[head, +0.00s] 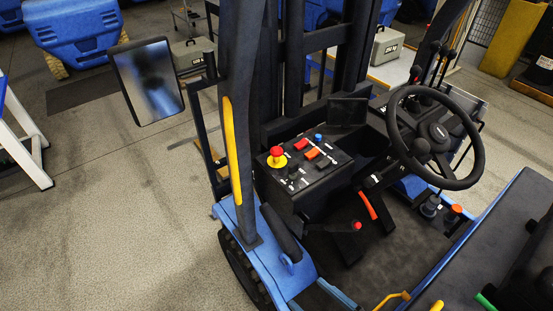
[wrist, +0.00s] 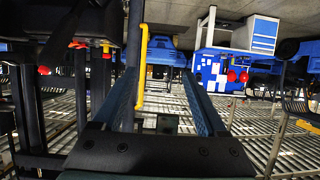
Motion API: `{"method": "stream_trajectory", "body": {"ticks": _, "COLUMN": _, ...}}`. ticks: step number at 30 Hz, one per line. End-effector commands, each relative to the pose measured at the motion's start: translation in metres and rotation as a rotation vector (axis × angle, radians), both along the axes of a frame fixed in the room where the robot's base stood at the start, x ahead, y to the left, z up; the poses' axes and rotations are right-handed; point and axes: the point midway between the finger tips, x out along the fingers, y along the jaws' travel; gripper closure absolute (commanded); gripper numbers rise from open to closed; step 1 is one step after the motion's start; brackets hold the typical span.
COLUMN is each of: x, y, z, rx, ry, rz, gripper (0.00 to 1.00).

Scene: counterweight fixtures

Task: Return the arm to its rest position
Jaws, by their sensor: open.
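My gripper (wrist: 158,74) shows in the wrist view, its dark base across the bottom and its two fingers reaching up, well apart. Nothing is visibly held between them. A dark pillar with a yellow grab handle (wrist: 143,65) shows just left of the middle, behind the left finger in the picture. I cannot tell how near it is. I cannot make out my gripper or arm in the head view.
The head view shows a vehicle cab with a steering wheel (head: 436,137), a button panel (head: 304,163), a mirror (head: 147,82) and a yellow handle (head: 232,150). Open floor (head: 110,210) lies to the left. A blue cabinet (wrist: 264,35) shows in the wrist view, which looks upside down.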

Motion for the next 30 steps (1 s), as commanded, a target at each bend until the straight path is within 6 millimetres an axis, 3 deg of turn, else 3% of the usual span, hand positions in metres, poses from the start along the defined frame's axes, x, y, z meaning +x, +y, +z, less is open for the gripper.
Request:
{"method": "stream_trajectory", "body": {"ticks": 1, "x": -0.002, "y": 0.014, "z": -0.01, "rx": 0.036, "ry": -0.009, "rz": -0.025, "gripper": 0.25}}
{"method": "stream_trajectory", "body": {"ticks": 7, "x": 0.001, "y": 0.058, "z": -0.02, "rx": 0.136, "ry": -0.053, "rz": -0.118, "gripper": 0.25}}
{"method": "stream_trajectory", "body": {"ticks": 11, "x": 0.011, "y": 0.091, "z": -0.016, "rx": 0.215, "ry": -0.096, "rz": -0.185, "gripper": 0.25}}
{"method": "stream_trajectory", "body": {"ticks": 14, "x": 0.027, "y": 0.119, "z": -0.003, "rx": 0.284, "ry": -0.148, "rz": -0.248, "gripper": 0.25}}
{"method": "stream_trajectory", "body": {"ticks": 17, "x": 0.05, "y": 0.141, "z": 0.025, "rx": 0.356, "ry": -0.217, "rz": -0.315, "gripper": 0.25}}
{"method": "stream_trajectory", "body": {"ticks": 21, "x": 0.083, "y": 0.156, "z": 0.082, "rx": 0.44, "ry": -0.333, "rz": -0.395, "gripper": 0.25}}
{"method": "stream_trajectory", "body": {"ticks": 26, "x": 0.11, "y": 0.149, "z": 0.165, "rx": 0.505, "ry": -0.496, "rz": -0.467, "gripper": 0.25}}
{"method": "stream_trajectory", "body": {"ticks": 30, "x": 0.114, "y": 0.127, "z": 0.245, "rx": 0.528, "ry": -0.664, "rz": -0.513, "gripper": 0.25}}
